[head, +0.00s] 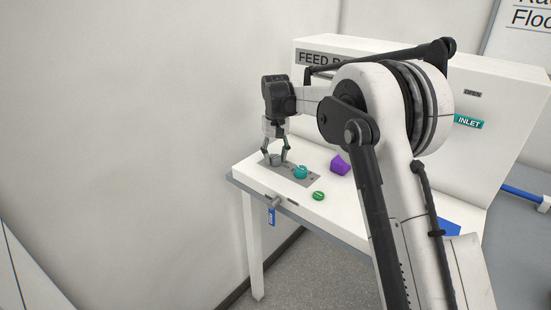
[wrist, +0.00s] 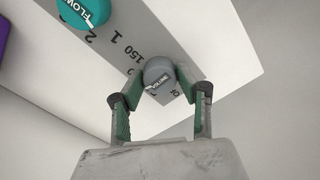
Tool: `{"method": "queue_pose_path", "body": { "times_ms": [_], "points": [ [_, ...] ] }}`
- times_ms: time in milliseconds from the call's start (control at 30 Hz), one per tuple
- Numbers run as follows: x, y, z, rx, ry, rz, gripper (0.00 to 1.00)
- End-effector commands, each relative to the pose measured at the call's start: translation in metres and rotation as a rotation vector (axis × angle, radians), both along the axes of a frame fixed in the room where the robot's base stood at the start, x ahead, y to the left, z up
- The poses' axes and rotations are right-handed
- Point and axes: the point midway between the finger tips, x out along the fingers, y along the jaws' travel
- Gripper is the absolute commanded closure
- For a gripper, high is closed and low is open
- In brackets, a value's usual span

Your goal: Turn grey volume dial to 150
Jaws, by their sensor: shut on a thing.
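The grey volume dial (wrist: 158,71) sits on a grey label strip (wrist: 118,62) and carries the word VOLUME and a white mark. In the wrist view the number 150 is printed on the strip up and left of the dial; other numbers are partly hidden. My gripper (wrist: 160,92) has its green-padded fingers on both sides of the dial and is shut on it. In the head view my gripper (head: 276,153) points down onto the grey dial (head: 276,160) at the left of the panel.
A teal FLOW dial (head: 300,172) sits right beside the volume dial. A green round knob (head: 319,196) and a purple block (head: 340,165) are further right on the white table (head: 262,182). A wall stands close on the left.

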Motion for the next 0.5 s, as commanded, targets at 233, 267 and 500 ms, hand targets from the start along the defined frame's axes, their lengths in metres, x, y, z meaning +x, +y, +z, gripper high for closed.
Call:
{"method": "queue_pose_path", "body": {
  "times_ms": [233, 267, 500],
  "points": [
    [0.0003, -0.0002, -0.0002, 0.000, -0.001, -0.232, 0.93],
    [0.0003, -0.0003, -0.0002, 0.000, -0.001, -0.261, 0.93],
    [0.0003, -0.0004, 0.0001, 0.000, -0.001, -0.488, 0.93]
  ]
}}
